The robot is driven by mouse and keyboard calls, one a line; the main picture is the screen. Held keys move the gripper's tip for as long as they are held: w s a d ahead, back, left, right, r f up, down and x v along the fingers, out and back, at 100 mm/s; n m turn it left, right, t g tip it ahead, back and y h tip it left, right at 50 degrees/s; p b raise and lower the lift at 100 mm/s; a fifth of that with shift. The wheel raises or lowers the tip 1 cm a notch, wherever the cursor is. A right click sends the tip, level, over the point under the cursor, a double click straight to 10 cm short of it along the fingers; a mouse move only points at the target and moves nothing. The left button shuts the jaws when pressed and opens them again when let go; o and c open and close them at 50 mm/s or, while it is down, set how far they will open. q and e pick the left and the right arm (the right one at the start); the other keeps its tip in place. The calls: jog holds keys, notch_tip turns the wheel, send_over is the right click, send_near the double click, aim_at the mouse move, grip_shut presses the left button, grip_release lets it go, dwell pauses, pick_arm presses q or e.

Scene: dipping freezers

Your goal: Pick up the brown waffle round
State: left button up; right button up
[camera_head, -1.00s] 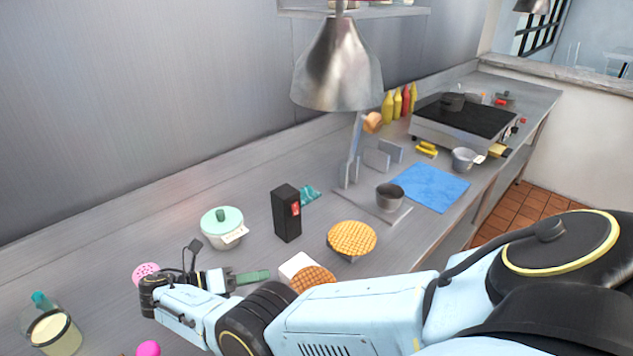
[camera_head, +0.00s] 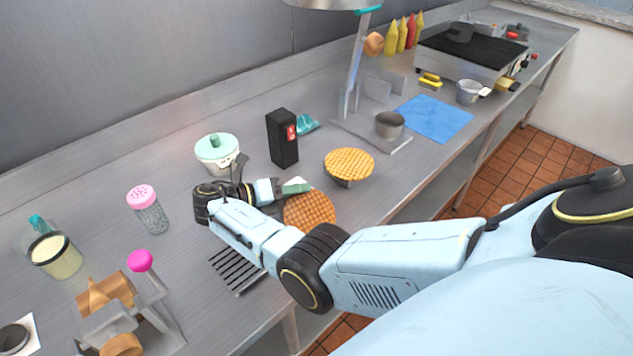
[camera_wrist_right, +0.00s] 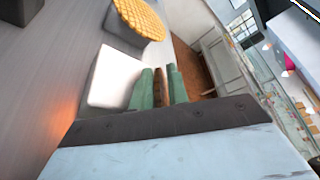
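The brown waffle round (camera_head: 310,211) is at the front part of the steel counter, partly covered by my right arm in the head view. My right gripper (camera_head: 297,187) is at its upper edge, beside a small white block. In the right wrist view my two green fingers (camera_wrist_right: 161,88) stand a little apart, with a narrow brown strip, seemingly the waffle's edge, between them. Whether they press on it I cannot tell. My left gripper is not in view.
A golden waffle (camera_head: 349,163) sits on a grey stand just right of it. A black box (camera_head: 282,138), a lidded white pot (camera_head: 217,153) and a pink-topped shaker (camera_head: 148,210) stand behind and left. A slotted grille (camera_head: 237,270) lies in front.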

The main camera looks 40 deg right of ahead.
grip_shut()
